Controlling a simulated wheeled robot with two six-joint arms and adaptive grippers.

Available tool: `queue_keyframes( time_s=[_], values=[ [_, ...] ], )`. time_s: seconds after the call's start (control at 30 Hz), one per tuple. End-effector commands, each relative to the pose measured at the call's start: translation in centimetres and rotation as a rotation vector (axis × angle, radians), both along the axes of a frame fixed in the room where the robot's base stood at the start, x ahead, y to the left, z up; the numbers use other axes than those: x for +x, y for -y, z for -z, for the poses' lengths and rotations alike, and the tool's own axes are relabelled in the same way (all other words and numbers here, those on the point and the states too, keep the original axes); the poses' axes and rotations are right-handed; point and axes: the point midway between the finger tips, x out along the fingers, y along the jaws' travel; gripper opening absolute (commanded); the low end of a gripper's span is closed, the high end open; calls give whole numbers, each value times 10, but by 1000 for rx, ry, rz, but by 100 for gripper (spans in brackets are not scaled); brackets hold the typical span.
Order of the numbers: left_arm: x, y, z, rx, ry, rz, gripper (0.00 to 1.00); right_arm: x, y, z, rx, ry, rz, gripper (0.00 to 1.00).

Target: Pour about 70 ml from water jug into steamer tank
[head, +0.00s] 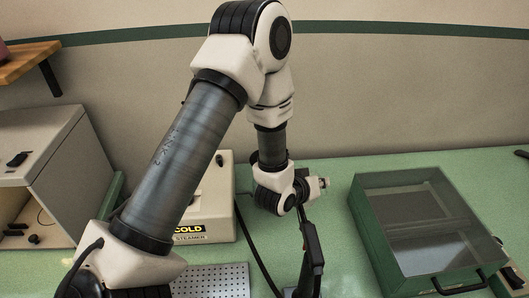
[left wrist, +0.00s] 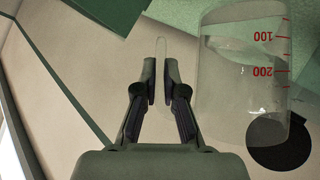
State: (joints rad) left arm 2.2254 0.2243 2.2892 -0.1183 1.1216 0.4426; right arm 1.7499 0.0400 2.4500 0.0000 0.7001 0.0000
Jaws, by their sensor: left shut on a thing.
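In the left wrist view my left gripper (left wrist: 160,85) is shut on a thin clear strip, apparently the handle of the water jug (left wrist: 240,85). The jug is clear with red marks at 100 and 200, which read upside down there. Background lines run slanted to its sides, so it looks tilted; I cannot tell the water level or whether any flows. In the head view the cream steamer (head: 220,205), labelled COLD STEAMER, stands on the green table, partly behind my left arm. Its tank opening is not clear. The jug and left fingers are hidden there. My right gripper is not visible.
A dark wand-like thing (head: 312,245) and a black hose stand right of the steamer. A metal grid (head: 215,282) lies in front. A green box with a clear lid (head: 425,225) is at right, a grey cabinet (head: 45,145) at left. A black disc (left wrist: 279,145) shows by the jug.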

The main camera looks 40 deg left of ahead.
Motion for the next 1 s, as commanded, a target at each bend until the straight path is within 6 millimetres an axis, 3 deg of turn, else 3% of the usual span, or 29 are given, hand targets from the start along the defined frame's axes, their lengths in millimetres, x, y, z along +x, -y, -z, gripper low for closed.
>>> queue_keyframes(
  time_s=[0.57, 0.83, 0.9, 1.0],
  values=[
    [0, 0, 0, 1, 1, 0, 0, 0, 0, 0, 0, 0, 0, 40],
    [4, 13, 12, 81, -26, 3, 0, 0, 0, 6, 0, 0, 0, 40],
    [6, 16, -12, 113, -36, 1, 0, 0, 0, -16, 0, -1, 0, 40],
    [8, 23, -28, 166, -54, 0, 0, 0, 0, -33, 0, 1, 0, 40]
  ],
)
